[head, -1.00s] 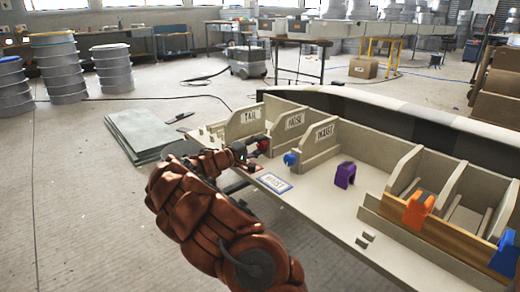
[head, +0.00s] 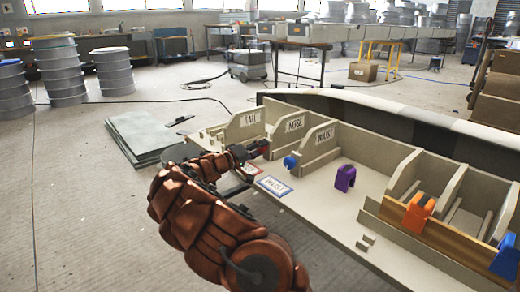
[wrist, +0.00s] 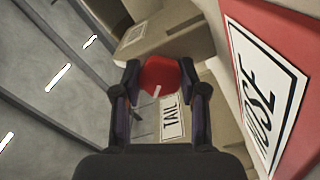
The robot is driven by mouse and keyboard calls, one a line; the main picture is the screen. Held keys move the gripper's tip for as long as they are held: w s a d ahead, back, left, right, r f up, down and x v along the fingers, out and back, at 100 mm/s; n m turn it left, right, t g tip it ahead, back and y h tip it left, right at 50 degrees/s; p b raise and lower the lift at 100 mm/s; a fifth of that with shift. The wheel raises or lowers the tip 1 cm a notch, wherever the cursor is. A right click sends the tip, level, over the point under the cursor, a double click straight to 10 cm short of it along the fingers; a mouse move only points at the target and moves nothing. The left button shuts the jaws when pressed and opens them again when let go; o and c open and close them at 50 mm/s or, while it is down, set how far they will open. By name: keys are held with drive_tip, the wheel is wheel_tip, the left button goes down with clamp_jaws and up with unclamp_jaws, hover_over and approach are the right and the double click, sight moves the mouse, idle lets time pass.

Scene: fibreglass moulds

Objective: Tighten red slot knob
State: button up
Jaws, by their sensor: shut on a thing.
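The red knob (wrist: 160,74) sits between the two fingers of my gripper (wrist: 160,82) in the wrist view. The fingers are shut on its sides. A thin pale line shows on its face. In the head view my gripper (head: 258,150) is at the front end of the NOSE divider (head: 291,126), and the knob is mostly hidden there. I cannot tell how the knob sits in its slot. A red-edged NOSE card (wrist: 262,92) fills the right of the wrist view, close to the gripper.
A blue knob (head: 290,162) is at the WAIST divider (head: 322,142). A blue-edged WAIST card (head: 273,186) lies on the bench. A purple clip (head: 345,178) stands to its right, and an orange clip (head: 418,212) sits on a wooden rail. The TAIL divider (head: 246,123) is left.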

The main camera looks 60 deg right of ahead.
drive_tip(key=shift+s+f, duration=0.1)
drive_tip(key=shift+s, duration=0.05)
drive_tip(key=o, duration=1.2)
drive_tip(key=shift+c, duration=0.2)
drive_tip(key=shift+w+a, duration=0.3)
drive_tip(key=shift+a, duration=0.15)
drive_tip(key=v, duration=1.1)
